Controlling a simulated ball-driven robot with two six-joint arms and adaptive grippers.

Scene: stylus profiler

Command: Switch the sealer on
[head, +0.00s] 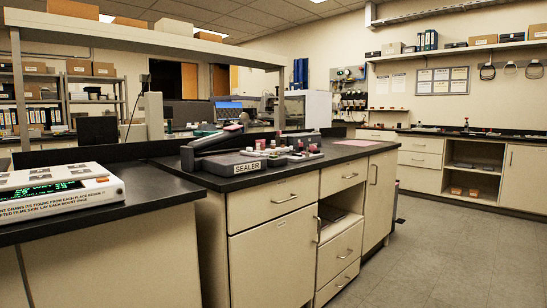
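The sealer (220,152) is a dark, low machine with a long arm, on the black worktop of the middle bench. A white label reading "SEALER" (247,168) is at its front edge. Its switch is too small to make out, and I cannot tell whether it is on. Neither of my grippers is in the head view.
A white device with a green display (55,190) stands on the near-left bench. Small red and pale items (300,150) sit right of the sealer. The middle bench (270,262) has drawers and doors. Open grey floor (440,250) lies to the right.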

